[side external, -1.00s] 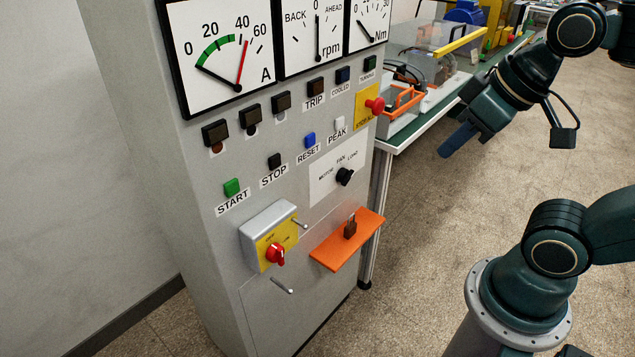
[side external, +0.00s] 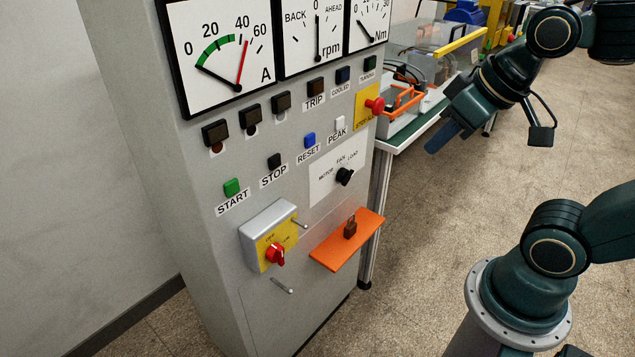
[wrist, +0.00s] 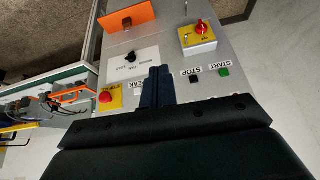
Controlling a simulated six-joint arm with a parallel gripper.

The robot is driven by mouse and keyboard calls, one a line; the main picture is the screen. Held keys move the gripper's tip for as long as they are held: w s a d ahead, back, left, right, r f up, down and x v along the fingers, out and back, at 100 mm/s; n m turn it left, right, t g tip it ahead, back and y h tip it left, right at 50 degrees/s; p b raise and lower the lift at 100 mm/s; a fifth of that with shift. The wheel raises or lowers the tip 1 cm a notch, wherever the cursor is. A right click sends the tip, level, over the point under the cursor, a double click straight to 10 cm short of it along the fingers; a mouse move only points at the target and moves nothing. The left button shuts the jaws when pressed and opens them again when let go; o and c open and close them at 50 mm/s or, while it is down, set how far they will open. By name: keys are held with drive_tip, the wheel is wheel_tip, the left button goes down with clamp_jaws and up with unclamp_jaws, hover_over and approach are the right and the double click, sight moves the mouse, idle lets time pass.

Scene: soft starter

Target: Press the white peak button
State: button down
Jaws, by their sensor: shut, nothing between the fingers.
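The white peak button (side external: 340,123) sits on the grey cabinet front, above the PEAK label and right of the blue reset button (side external: 309,139). In the wrist view the white button (wrist: 138,92) shows just left of my fingers, and the blue button is hidden behind them. My gripper (side external: 440,140) is shut and empty. In the side view it is in the air to the right of the panel, clearly apart from the button. Its closed fingers (wrist: 157,85) point toward the panel in the wrist view.
A red emergency button (side external: 375,105) on a yellow plate is close to the white button. A black selector knob (side external: 344,176) is below it, and an orange shelf (side external: 347,240) with a padlock juts out lower down. A green bench (side external: 415,132) stands behind. The space before the panel is free.

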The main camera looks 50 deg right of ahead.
drive_tip(key=w+d+f+m+t+h, duration=0.1)
drive_tip(key=w+d+f+m+t, duration=0.2)
drive_tip(key=w+d+f+m, duration=0.5)
drive_tip(key=shift+w+d+f, duration=2.1)
drive_tip(key=shift+w+d, duration=1.2)
drive_tip(key=shift+w, duration=0.6)
drive_tip(key=shift+w, duration=0.1)
approach(342, 128)
drive_tip(key=shift+s+f+x, duration=0.15)
drive_tip(key=shift+x, duration=0.7)
drive_tip(key=shift+s+f+x, duration=0.15)
drive_tip(key=shift+x, duration=0.7)
drive_tip(key=shift+s+f+x, duration=0.15)
drive_tip(key=shift+x, duration=0.7)
drive_tip(key=shift+w, duration=0.85)
drive_tip(key=shift+s, duration=0.8)
